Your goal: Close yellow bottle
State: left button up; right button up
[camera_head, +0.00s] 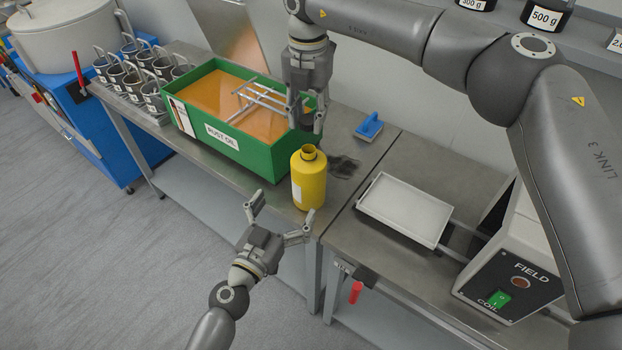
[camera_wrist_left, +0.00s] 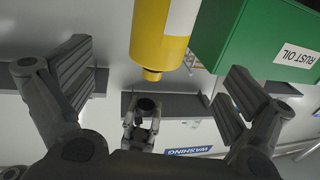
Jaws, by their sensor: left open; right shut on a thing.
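The yellow bottle (camera_head: 308,184) stands upright near the table's front edge, with an open neck and a white label. It also shows upside down in the left wrist view (camera_wrist_left: 160,40). My left gripper (camera_head: 280,217) is open and empty, in front of and below the bottle, with its fingers spread apart. My right gripper (camera_head: 306,125) points down above and behind the bottle, by the crate's corner. In the left wrist view it is shut on a small dark round thing (camera_wrist_left: 147,104), which looks like a cap, apart from the bottle's neck.
A green crate (camera_head: 240,150) of orange liquid labelled RUST OIL, with a metal rack (camera_head: 262,97), stands left of the bottle. A blue-handled tool (camera_head: 369,127) lies behind. A pale tray (camera_head: 405,210) and a machine (camera_head: 510,275) stand right. Several mugs (camera_head: 135,70) stand far left.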

jog(key=shift+s+r, duration=0.1)
jog(key=shift+s, duration=0.05)
pick_arm(q)
jog(key=x, duration=1.2)
pick_arm(e)
jog(key=shift+w, duration=0.2)
pick_arm(q)
jog(key=c, duration=1.5)
jog(key=shift+c, duration=0.2)
pick_arm(e)
send_over(308, 149)
jog(key=shift+f, duration=2.55)
jog(key=shift+f, duration=0.1)
jog(key=shift+f, duration=0.8)
jog(key=shift+f, duration=0.55)
